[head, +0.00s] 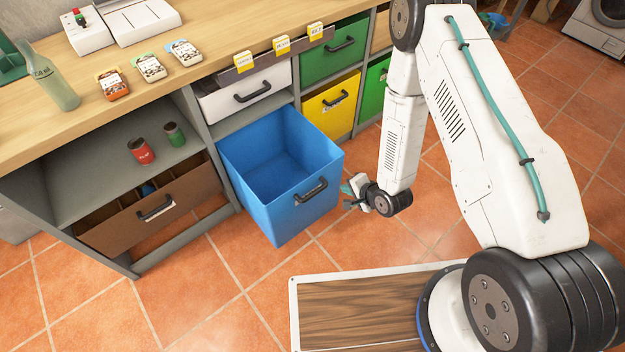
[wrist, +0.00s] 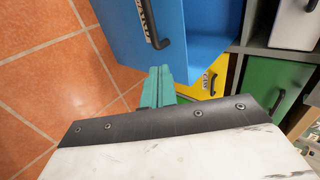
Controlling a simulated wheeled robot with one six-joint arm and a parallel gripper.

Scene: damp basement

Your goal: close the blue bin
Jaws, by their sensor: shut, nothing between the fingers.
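The blue bin (head: 286,170) is pulled well out of the cabinet and is empty inside. Its dark handle (head: 311,190) is on the front face. My gripper (head: 350,196) is just right of the bin's front corner in the head view, low and apart from the handle as far as I can tell. In the wrist view, the bin (wrist: 165,30) and its handle (wrist: 150,28) are at the top, beyond my shut, teal fingers (wrist: 158,86). The fingers hold nothing. Whether they touch the bin is unclear.
A yellow bin (head: 331,104), a green bin (head: 334,48) and a white drawer (head: 247,92) sit in the cabinet. A brown bin (head: 150,207) is at lower left. The wooden counter (head: 205,55) runs above. Tiled floor (head: 215,285) is clear before the blue bin.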

